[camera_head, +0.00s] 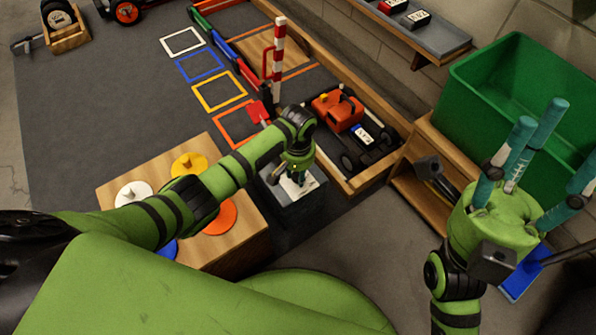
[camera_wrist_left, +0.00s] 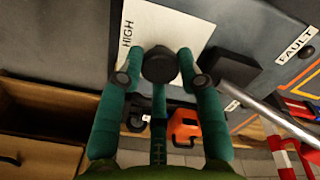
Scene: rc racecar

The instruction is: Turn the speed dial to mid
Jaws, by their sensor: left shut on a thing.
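The speed dial (camera_wrist_left: 160,66) is a round black knob on a white plate (camera_wrist_left: 180,20) marked HIGH in the left wrist view. The plate is on a grey control box (camera_head: 300,207) in the head view. My left gripper (camera_head: 298,178) is over the box top, and its teal fingers (camera_wrist_left: 160,82) are shut on the dial from both sides. The rest of the plate's scale and the dial's pointer are hidden or cannot be made out. My right gripper (camera_head: 545,135) is held up at the right, its fingers spread and empty.
A wooden tray (camera_head: 372,180) with an orange car (camera_head: 338,110) lies behind the box. A wooden block (camera_head: 105,192) with coloured discs stands left of it. A red-white post (camera_head: 278,50) rises behind. A green bin (camera_head: 470,90) is by my right gripper. A FAULT label (camera_wrist_left: 295,46) is near the dial.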

